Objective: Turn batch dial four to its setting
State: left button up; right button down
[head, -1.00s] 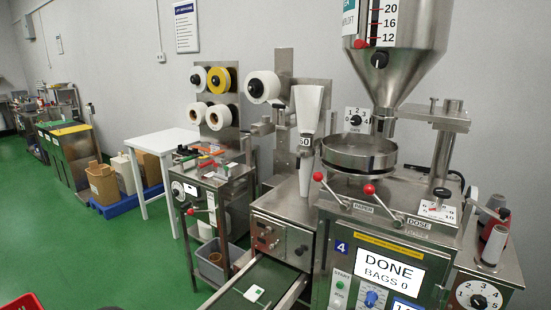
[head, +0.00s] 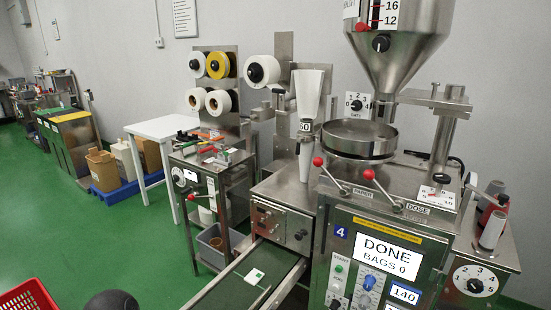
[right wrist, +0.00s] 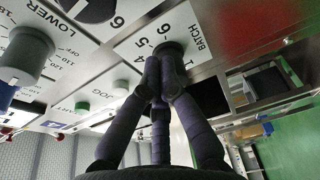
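The machine numbered 4 (head: 322,262) shows DONE, BAGS 0 and 140 in the head view. Its batch dial (right wrist: 173,48) is a dark knob on a white scale marked BATCH in the right wrist view. The figures 4, 5, 6 and 1 can be read; the rest of the scale and the pointer are hidden. My right gripper (right wrist: 164,75) has its dark fingers drawn together at the knob, and they look closed on it. The right gripper is out of the head view. My left gripper is not in view.
Red-tipped levers (head: 368,174) stick out above the panel. A conveyor (head: 232,289) carries a tea bag (head: 254,276). A red basket (head: 28,300) is at the lower left.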

jog(key=shift+s+a, duration=0.1)
jog(key=shift+s, duration=0.05)
jog(key=p+v, duration=0.1)
jog(key=v, duration=0.1)
jog(key=a+p+v, duration=0.1)
jog(key=v, duration=0.2)
jog(key=shift+s+a, duration=0.1)
jog(key=shift+s, duration=0.05)
dwell(0.4)
